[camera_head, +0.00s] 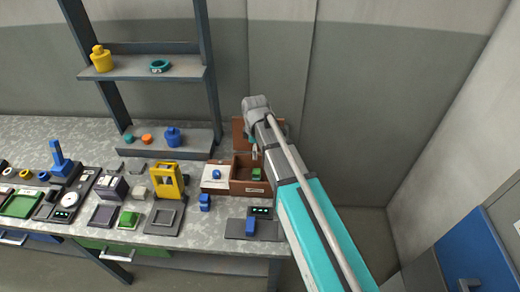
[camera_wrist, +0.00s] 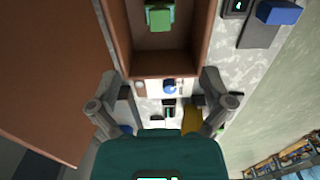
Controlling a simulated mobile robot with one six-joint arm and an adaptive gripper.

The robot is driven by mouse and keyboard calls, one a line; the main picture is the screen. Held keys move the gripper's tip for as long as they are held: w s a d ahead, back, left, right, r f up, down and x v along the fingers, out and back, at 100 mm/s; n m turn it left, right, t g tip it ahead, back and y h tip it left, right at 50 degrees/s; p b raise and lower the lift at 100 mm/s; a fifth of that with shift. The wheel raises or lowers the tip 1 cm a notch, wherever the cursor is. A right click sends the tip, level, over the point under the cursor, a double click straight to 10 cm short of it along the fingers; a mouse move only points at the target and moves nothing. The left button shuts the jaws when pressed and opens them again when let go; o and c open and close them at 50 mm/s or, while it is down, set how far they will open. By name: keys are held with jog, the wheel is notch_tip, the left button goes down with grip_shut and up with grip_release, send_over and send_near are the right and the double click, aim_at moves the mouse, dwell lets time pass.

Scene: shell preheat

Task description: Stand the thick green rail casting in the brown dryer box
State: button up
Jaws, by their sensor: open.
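The brown dryer box (camera_head: 262,188) stands on the bench with its lid (camera_head: 238,132) open at the back. A green casting (camera_head: 256,174) is inside it. In the wrist view the box (camera_wrist: 165,67) shows at the top, with the green casting (camera_wrist: 160,18) inside, apart from the walls I can see. The casting is cut off by the frame, so I cannot tell surely whether it stands upright. My gripper (camera_wrist: 163,86) is open and empty, with fingers spread, away from the casting. In the head view my arm mostly hides the gripper (camera_head: 254,153).
A white-topped unit with a blue knob (camera_head: 217,174) adjoins the box on the left. A blue block (camera_head: 205,202), a dark pad with another blue block (camera_head: 250,227), and a yellow press (camera_head: 168,180) stand nearby. A shelf post (camera_head: 209,70) rises behind the bench.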

dwell(0.3)
jog(key=s+d+m, duration=0.6)
jog(key=d+m, duration=0.2)
jog(key=d, duration=0.2)
jog(key=s+d+m, duration=0.7)
jog(key=d+m, duration=0.2)
jog(key=d, duration=0.2)
jog(key=shift+s+m, duration=0.15)
jog(key=shift+m, duration=0.15)
jog(key=shift+a, duration=0.1)
